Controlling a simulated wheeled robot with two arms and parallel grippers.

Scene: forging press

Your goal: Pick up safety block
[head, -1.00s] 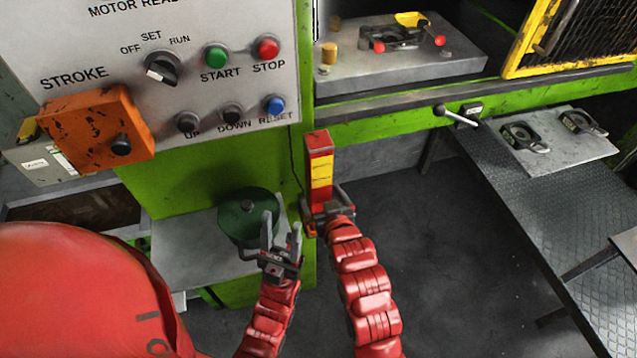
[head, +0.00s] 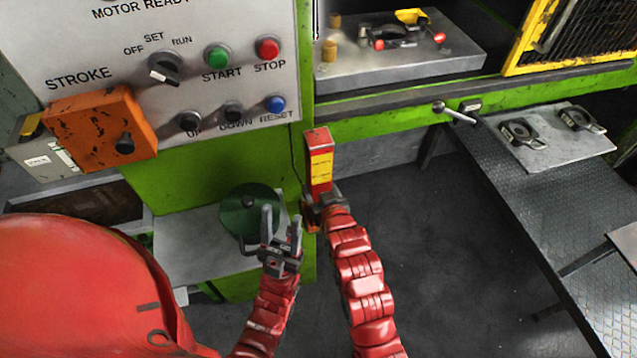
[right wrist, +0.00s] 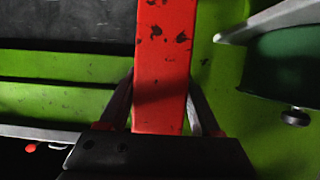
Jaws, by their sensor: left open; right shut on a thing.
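The safety block (head: 319,166) is a red upright bar with a yellow label, in the middle of the head view beside the green press post. My right gripper (head: 322,200) is shut around its lower part. In the right wrist view the red block (right wrist: 163,65) stands between the two fingers of the right gripper (right wrist: 165,108). The block's lower end is mostly hidden by the gripper. My left gripper (head: 281,232) is open and empty, in front of the green round canister (head: 249,213).
A control panel (head: 200,60) with buttons and an orange box (head: 98,130) is at the upper left. The press bed (head: 400,60) is behind at the upper right. A dark table (head: 560,210) with a plate of tools (head: 545,140) stands at right. Floor between is clear.

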